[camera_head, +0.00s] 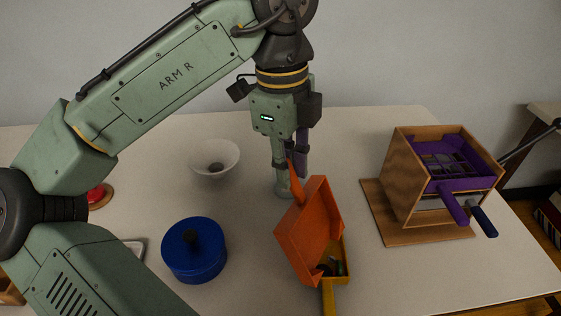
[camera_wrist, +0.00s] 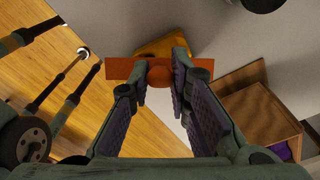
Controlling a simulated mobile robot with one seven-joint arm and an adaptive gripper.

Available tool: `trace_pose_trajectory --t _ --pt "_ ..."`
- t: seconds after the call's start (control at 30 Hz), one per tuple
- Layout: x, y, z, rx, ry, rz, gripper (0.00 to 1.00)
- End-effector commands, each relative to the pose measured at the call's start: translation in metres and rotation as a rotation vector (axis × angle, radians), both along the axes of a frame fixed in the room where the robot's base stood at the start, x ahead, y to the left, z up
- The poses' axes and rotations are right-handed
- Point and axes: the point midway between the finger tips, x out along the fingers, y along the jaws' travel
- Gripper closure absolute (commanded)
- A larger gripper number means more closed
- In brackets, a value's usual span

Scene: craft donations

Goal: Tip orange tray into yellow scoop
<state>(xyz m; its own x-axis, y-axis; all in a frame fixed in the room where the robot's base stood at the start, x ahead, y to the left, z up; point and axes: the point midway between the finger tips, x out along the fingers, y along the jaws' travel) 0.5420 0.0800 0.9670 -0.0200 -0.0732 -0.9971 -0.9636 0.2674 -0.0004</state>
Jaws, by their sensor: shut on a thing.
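The orange tray (camera_head: 312,228) is steeply tilted above the table in the head view, its open side turned away to the lower right. My gripper (camera_head: 290,170) is shut on the tray's handle. The wrist view shows my gripper (camera_wrist: 160,76) with the orange tray (camera_wrist: 118,69) across its fingertips. The yellow scoop (camera_head: 345,262) lies below the tray's lower edge, its handle (camera_head: 328,298) toward the front. Small dark pieces (camera_head: 327,268) show at the scoop, partly hidden by the tray. The yellow scoop also shows behind the tray in the wrist view (camera_wrist: 170,43).
A blue lidded pot (camera_head: 194,255) stands left of the tray, with a white bowl-like funnel (camera_head: 214,160) behind it. A wooden box (camera_head: 405,180) with purple parts stands at right on a board. A red button (camera_head: 98,194) is at far left.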

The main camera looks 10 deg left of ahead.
Motion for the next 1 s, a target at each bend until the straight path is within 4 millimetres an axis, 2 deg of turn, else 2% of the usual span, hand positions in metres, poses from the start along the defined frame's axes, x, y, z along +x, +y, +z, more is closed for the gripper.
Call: trace_pose_trajectory --t 1.0 --pt "-0.013 -0.048 0.014 0.227 -0.066 -0.003 1.00"
